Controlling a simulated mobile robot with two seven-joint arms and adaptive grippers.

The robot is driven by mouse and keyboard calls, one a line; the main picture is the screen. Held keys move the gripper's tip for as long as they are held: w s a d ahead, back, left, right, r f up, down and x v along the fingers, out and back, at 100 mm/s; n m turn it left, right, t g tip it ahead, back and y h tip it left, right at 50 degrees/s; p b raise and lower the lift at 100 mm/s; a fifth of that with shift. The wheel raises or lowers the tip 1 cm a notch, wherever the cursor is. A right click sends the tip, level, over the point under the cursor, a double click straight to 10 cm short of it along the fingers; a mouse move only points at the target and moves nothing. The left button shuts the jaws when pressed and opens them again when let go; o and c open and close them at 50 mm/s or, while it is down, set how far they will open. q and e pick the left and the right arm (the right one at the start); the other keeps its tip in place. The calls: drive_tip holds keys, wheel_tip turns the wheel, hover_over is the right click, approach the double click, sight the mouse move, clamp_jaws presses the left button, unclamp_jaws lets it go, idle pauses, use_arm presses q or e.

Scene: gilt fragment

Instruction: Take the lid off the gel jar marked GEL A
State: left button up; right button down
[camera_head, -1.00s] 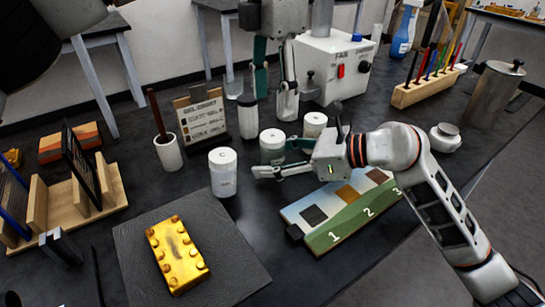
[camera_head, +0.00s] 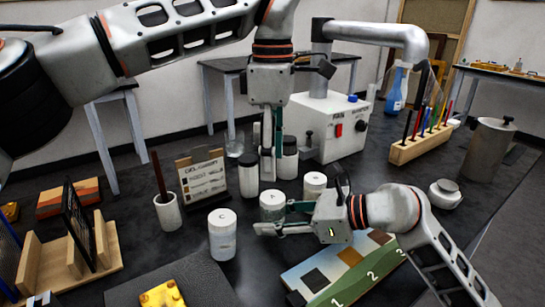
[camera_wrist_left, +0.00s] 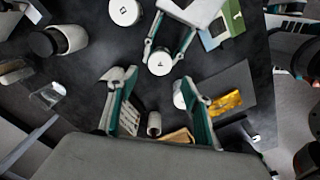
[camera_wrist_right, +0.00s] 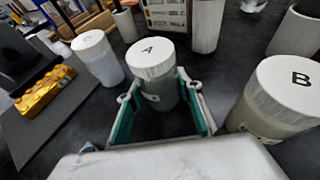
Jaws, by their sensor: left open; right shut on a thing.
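The gel jar marked A (camera_wrist_right: 158,92) stands upright on the dark bench, with its white lid (camera_wrist_right: 149,57) on. My right gripper (camera_head: 286,217) comes in from the right and is shut on this jar's body, below the lid. In the right wrist view its fingers (camera_wrist_right: 160,96) flank the jar. My left gripper (camera_head: 270,172) points down, open and empty, above and apart from the lid. In the left wrist view the lid (camera_wrist_left: 160,62) lies just beyond the open fingertips (camera_wrist_left: 155,84).
Jar C (camera_head: 222,234) stands left of jar A, and jar B (camera_head: 314,184) to its right. Dark-lidded jars (camera_head: 288,158), a label board (camera_head: 203,178) and a white fan box (camera_head: 330,125) stand behind. A numbered sample board (camera_head: 345,270) lies in front, beside a dark mat (camera_head: 205,280).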

sight(273, 196)
use_arm(q)
drive_tip(key=m, duration=0.9)
drive_tip(key=shift+f, duration=4.05)
